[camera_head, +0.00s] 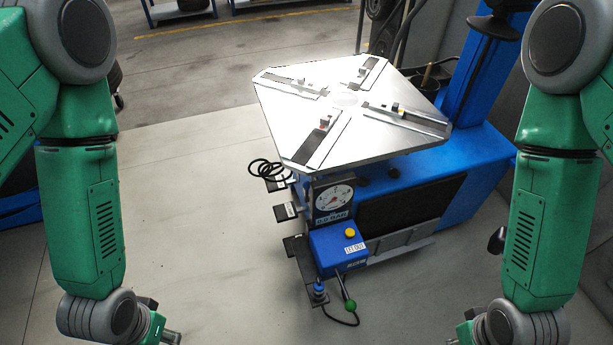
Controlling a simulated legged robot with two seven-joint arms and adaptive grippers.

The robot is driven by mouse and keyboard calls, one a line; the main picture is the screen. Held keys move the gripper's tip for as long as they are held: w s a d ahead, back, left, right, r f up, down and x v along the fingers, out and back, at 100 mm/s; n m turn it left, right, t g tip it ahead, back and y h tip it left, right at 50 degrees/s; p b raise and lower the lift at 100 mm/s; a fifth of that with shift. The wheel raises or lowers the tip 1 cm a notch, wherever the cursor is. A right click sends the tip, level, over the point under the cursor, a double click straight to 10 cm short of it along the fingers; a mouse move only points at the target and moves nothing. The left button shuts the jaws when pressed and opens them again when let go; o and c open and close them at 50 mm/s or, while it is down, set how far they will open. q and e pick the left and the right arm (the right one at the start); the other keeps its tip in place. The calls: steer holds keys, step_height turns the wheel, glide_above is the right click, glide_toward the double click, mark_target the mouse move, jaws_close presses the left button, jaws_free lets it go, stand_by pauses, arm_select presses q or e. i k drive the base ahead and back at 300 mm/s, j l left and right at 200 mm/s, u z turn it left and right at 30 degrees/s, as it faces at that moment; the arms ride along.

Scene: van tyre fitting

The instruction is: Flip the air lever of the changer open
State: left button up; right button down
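The tyre changer (470,190) stands right of centre, with a square silver turntable (345,105) on top of a blue body. At its front is a blue box (338,248) with a yellow button and a pressure gauge (333,198) behind it. A thin lever with a green knob (350,305) sticks out at the box's lower front; I take it for the air lever. My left gripper (165,328) is at the bottom left, well apart from the lever, and mostly cut off. My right gripper (462,335) is cut off at the bottom edge, right of the lever. Neither gripper's opening shows clearly.
Black pedals (287,212) stick out on the changer's left side, with a coiled black hose (265,170) above them. A black cable loops on the floor below the lever. The grey floor left of the changer is clear. A blue rack (180,10) stands at the back.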

mark_target(306, 184)
steer(key=i+j+z, duration=0.65)
steer(key=j+z, duration=0.35)
steer(key=j, duration=0.2)
steer(key=i+j+z, duration=0.15)
steer(key=j+z, duration=0.3)
steer(key=j, duration=0.25)
steer(key=j+z, duration=0.5)
steer(key=j, duration=0.25)
steer(key=k+j+z, duration=0.15)
steer(key=j+z, duration=0.35)
steer(key=j, duration=0.3)
steer(key=k+j+z, duration=0.25)
steer(key=j+z, duration=0.25)
steer(key=j, duration=0.2)
